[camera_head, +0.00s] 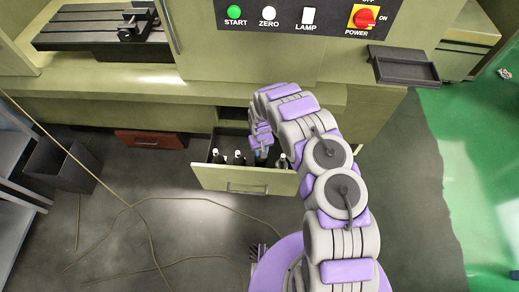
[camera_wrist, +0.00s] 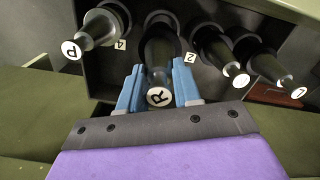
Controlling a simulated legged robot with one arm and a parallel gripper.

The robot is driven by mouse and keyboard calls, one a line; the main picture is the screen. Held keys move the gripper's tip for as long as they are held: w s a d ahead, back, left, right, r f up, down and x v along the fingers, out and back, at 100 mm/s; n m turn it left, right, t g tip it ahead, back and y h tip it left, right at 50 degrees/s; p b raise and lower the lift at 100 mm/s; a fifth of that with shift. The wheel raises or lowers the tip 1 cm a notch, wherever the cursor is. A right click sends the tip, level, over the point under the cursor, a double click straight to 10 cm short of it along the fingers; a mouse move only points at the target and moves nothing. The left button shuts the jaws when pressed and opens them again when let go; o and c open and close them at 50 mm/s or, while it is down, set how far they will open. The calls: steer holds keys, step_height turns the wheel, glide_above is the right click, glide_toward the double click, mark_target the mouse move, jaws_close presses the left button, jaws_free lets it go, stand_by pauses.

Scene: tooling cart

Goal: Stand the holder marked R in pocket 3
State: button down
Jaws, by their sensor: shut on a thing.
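The holder marked R (camera_wrist: 158,70) has a dark tapered body and a round white end disc with a black R. My gripper (camera_wrist: 158,92) has blue fingers on both sides of it and is shut on it. Its far end points into the drawer; I cannot tell whether it sits in a pocket or is held clear. In the head view my gripper (camera_head: 262,155) is over the open drawer (camera_head: 245,180). Number tags 4 (camera_wrist: 119,44) and 2 (camera_wrist: 190,57) show on either side of holder R. No tag 3 is visible.
A holder marked P (camera_wrist: 85,40) stands left of R. Two more holders (camera_wrist: 225,55) (camera_wrist: 278,65) stand to the right, their marks hard to read. The drawer's wall (camera_wrist: 285,10) runs close by the rightmost ones. A red drawer (camera_head: 150,139) is at left.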

steer(key=shift+f, duration=0.55)
steer(key=shift+a+f+b, duration=0.2)
steer(key=shift+f+b, duration=0.2)
steer(key=shift+f, duration=0.15)
steer(key=shift+a+f+b, duration=0.2)
steer(key=shift+f+b, duration=0.15)
steer(key=shift+f, duration=0.15)
steer(key=shift+d+f+b, duration=0.35)
steer(key=shift+f, duration=0.3)
steer(key=shift+a, duration=0.25)
steer(key=shift+d, duration=0.25)
steer(key=shift+a+f, duration=0.25)
steer(key=c, duration=1.1)
jaws_free()
